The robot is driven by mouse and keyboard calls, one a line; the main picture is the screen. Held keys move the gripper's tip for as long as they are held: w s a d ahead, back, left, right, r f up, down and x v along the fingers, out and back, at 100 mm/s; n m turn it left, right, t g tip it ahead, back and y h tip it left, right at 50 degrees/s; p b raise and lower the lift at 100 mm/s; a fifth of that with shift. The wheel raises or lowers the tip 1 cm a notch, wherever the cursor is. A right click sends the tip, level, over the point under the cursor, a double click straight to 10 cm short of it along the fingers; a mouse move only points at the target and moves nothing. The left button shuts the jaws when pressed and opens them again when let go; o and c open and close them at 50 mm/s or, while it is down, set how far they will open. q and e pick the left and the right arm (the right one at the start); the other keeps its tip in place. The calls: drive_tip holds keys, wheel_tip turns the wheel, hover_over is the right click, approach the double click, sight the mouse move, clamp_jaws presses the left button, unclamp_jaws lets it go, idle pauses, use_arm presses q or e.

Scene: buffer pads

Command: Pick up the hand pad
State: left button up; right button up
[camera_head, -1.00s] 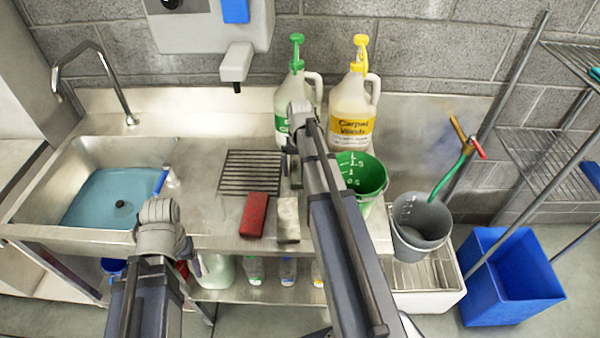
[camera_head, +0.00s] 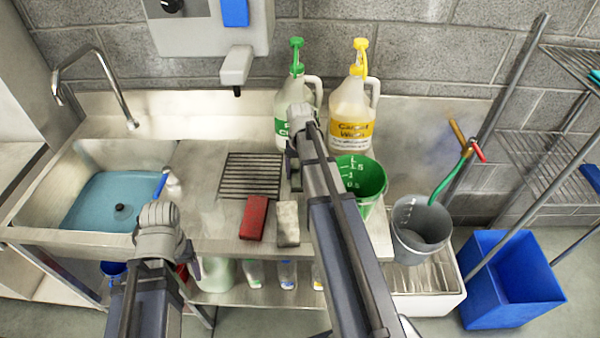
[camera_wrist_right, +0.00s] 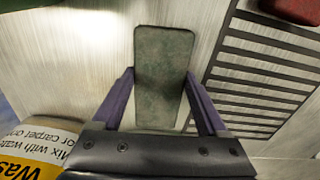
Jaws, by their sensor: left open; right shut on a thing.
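A grey-green hand pad (camera_wrist_right: 165,60) is upright in the right wrist view, between the two fingers of my right gripper (camera_wrist_right: 160,88), which is shut on it. In the head view my right gripper (camera_head: 294,172) is over the counter beside the wire rack, and the pad in it is mostly hidden by the arm. A red pad (camera_head: 254,217) and a pale grey pad (camera_head: 288,223) lie side by side near the counter's front edge. My left gripper (camera_head: 165,240) is open at the front edge by the sink, its fingers partly hidden.
A dark wire rack (camera_head: 250,175) lies on the steel counter. Two jugs, green-labelled (camera_head: 283,128) and yellow-labelled (camera_head: 350,132), stand behind. A green bucket (camera_head: 372,185) and a grey bucket (camera_head: 422,235) are to the right. The sink (camera_head: 85,160) is at left.

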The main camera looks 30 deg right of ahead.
sight(300, 173)
wheel_tip(300, 173, up, 10)
drive_tip(key=p, duration=1)
idle(0.5)
